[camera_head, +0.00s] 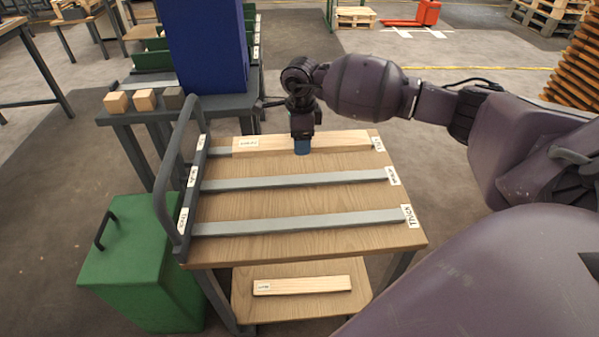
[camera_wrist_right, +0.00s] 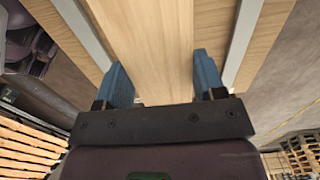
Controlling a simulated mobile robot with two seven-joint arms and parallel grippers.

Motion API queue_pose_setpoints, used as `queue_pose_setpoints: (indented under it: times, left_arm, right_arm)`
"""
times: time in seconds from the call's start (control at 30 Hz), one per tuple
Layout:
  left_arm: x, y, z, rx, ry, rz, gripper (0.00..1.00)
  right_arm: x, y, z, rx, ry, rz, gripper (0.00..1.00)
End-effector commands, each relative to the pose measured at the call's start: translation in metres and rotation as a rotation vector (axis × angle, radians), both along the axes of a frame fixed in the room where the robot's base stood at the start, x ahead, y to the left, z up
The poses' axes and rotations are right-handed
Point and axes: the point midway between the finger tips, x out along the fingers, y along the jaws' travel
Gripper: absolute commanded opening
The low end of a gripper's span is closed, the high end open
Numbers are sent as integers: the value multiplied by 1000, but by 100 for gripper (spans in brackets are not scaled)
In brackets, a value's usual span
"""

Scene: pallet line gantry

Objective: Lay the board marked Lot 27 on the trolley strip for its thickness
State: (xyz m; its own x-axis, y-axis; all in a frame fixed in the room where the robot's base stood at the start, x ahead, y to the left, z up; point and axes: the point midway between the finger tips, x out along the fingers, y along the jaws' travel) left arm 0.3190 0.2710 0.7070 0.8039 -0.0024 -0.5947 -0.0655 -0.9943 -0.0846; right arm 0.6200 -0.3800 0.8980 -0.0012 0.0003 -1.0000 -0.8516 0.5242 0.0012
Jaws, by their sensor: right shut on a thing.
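A pale wooden board (camera_head: 340,141) lies lengthwise at the far side of the trolley top (camera_head: 290,200), with a small white label at its left end, too small to read surely. My right gripper (camera_head: 302,148) is shut on it near its middle. In the wrist view the blue fingers (camera_wrist_right: 163,82) flank the board (camera_wrist_right: 163,35), and grey strips show on both sides. I cannot tell whether the board touches the trolley. The far strip (camera_head: 218,152) is mostly hidden by the board. The middle strip (camera_head: 290,182) and the near strip (camera_head: 300,222), marked Thick, are bare.
Another labelled board (camera_head: 310,285) lies on the trolley's lower shelf. A dark handle (camera_head: 165,180) rises at the trolley's left end. A green bin (camera_head: 140,265) stands left of it. A side table (camera_head: 200,108) behind holds small blocks and a blue upright box (camera_head: 208,45).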

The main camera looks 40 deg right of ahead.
Motion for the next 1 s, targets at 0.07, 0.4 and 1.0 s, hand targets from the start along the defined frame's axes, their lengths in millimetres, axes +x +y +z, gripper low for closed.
queue_pose_setpoints:
  times: [0.07,0.4,1.0]
  left_arm:
    - [-1,0,-3,0,3,-1,43]
    - [5,-2,-1,-1,-7,-5,43]
    - [3,-2,-13,0,12,-6,43]
  right_arm:
    - [0,0,-21,0,4,0,30]
    - [0,0,-58,0,-1,2,30]
    - [0,0,-115,-1,-2,2,30]
